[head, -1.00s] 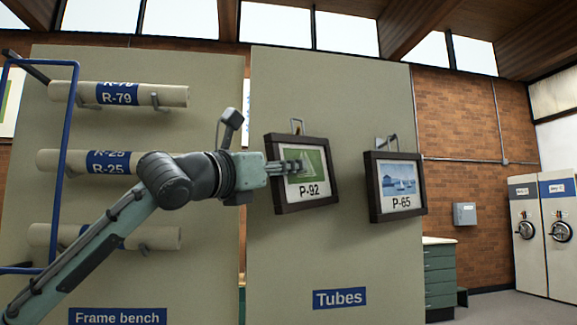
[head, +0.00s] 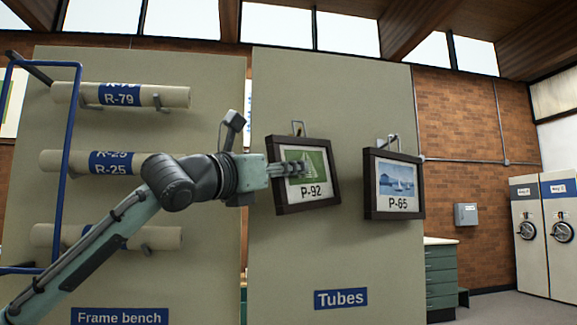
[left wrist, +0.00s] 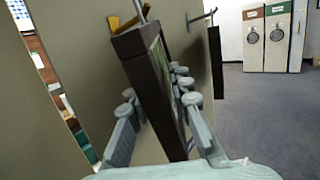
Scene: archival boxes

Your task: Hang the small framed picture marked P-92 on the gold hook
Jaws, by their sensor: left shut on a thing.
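The small dark-framed picture P-92 (head: 312,190) has a green image and hangs slightly tilted in front of the panel marked Tubes. My left gripper (head: 293,169) is shut on it, with a finger across the picture's front. In the left wrist view the fingers (left wrist: 155,100) straddle the dark frame (left wrist: 145,75), seen edge-on. The gold hook (left wrist: 118,24) shows at the frame's top edge, beside a thin grey hanger (left wrist: 143,12). In the head view a small hanger loop (head: 298,127) stands above the frame. I cannot tell whether it is on the hook. My right gripper is out of view.
Picture P-65 (head: 394,186) hangs on a grey hook (head: 388,143) just to the right. Rolled tubes (head: 120,95) rest on brackets on the left panel (head: 205,65), near a blue metal frame (head: 70,130). Green drawers (head: 441,275) stand right of the Tubes panel.

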